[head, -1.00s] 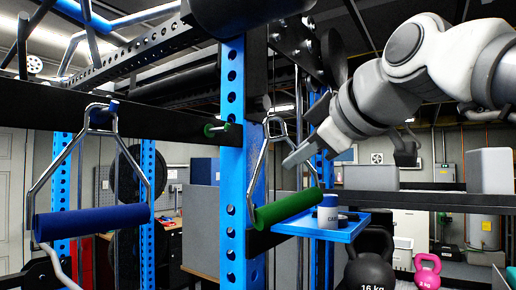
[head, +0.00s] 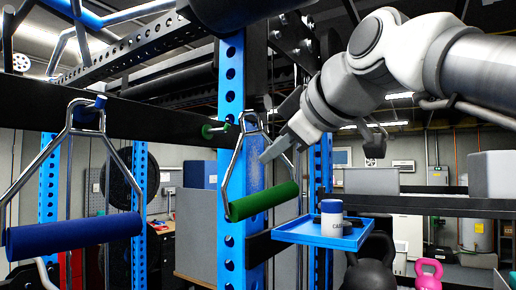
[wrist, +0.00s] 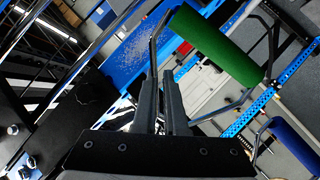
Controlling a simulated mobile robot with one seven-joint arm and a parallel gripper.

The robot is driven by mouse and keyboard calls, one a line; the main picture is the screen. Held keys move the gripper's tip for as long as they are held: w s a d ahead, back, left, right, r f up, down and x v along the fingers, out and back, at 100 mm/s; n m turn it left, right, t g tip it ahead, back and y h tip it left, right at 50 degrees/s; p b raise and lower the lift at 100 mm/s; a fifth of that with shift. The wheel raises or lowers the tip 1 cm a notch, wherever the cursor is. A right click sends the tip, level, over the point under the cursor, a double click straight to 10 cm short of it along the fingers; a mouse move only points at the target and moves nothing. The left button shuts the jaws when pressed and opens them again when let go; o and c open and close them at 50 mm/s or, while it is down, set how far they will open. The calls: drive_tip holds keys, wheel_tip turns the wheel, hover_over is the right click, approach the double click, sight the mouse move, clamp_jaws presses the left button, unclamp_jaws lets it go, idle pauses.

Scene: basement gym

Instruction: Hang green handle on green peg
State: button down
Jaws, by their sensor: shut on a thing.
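The green handle (head: 264,201) is a green bar on a bent metal frame, held tilted in front of the blue upright. My gripper (head: 270,154) is shut on the right side of its metal frame. The frame's top lies just right of the green peg (head: 214,131), apart from it in the picture; the depth gap is hard to judge. The peg sticks out from the black crossbeam. In the wrist view, the fingers (wrist: 162,92) are closed at the frame, with the green handle (wrist: 217,46) to the upper right. The green peg is not discernible there.
A blue handle (head: 75,230) hangs from a blue peg (head: 98,103) on the crossbeam (head: 160,122) at left. The perforated blue upright (head: 231,85) stands beside the green handle. A blue tray (head: 318,233) with a white container (head: 331,211) is to the right, with kettlebells below.

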drive_tip(key=w+a+f, duration=0.1)
drive_tip(key=w+a, duration=0.3)
drive_tip(key=a, duration=0.1)
drive_tip(key=shift+w+a, duration=0.2)
drive_tip(key=shift+a, duration=0.1)
idle(0.6)
drive_tip(key=shift+f, duration=0.1)
idle(0.5)
drive_tip(key=c, duration=0.9)
unclamp_jaws()
drive_tip(key=shift+f, duration=0.1)
drive_tip(key=shift+s, duration=0.1)
